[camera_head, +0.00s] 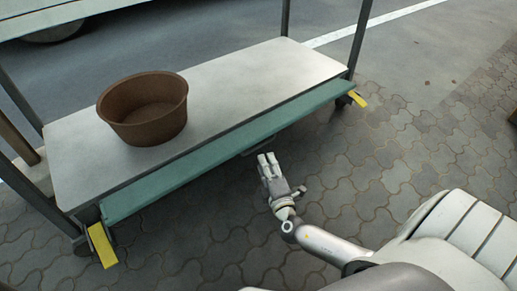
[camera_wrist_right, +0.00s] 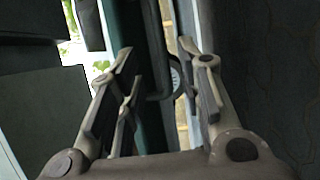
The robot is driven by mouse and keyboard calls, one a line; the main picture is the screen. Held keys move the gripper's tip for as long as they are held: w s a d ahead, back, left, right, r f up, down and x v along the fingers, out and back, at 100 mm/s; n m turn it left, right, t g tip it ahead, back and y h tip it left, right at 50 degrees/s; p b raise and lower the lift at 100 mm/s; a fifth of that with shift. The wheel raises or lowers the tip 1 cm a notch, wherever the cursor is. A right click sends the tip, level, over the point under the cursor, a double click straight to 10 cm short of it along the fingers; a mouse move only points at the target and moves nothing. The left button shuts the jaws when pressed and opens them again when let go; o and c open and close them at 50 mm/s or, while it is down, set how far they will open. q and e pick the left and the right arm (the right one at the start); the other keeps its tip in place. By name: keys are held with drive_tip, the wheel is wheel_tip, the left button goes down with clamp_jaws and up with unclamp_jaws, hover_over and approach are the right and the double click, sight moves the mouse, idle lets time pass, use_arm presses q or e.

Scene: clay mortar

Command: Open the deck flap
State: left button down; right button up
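The deck flap is a long green panel (camera_head: 225,148) hanging along the front edge of the cart's grey deck (camera_head: 235,85). A small dark handle (camera_head: 262,146) sits under its lower edge, right of the middle. My right gripper (camera_head: 267,160) is just below and in front of this handle. In the right wrist view, the right gripper (camera_wrist_right: 160,75) is open, with its fingers apart on either side of a dark bent handle bar (camera_wrist_right: 157,65). Whether the fingers touch it I cannot tell. Part of the green flap (camera_wrist_right: 127,30) shows behind the left fingers. My left gripper is not in view.
A brown clay bowl (camera_head: 143,122) stands on the left half of the deck. Upright posts (camera_head: 362,30) rise at the cart's corners. Yellow tabs (camera_head: 102,245) show at both flap ends. The paving in front is clear.

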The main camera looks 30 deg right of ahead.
sight(259, 145)
drive_tip(key=b+x, duration=0.2)
drive_tip(key=x, duration=0.7)
drive_tip(key=shift+w+f+b, duration=0.1)
drive_tip(key=shift+b, duration=0.25)
drive_tip(key=shift+c, duration=0.2)
clamp_jaws()
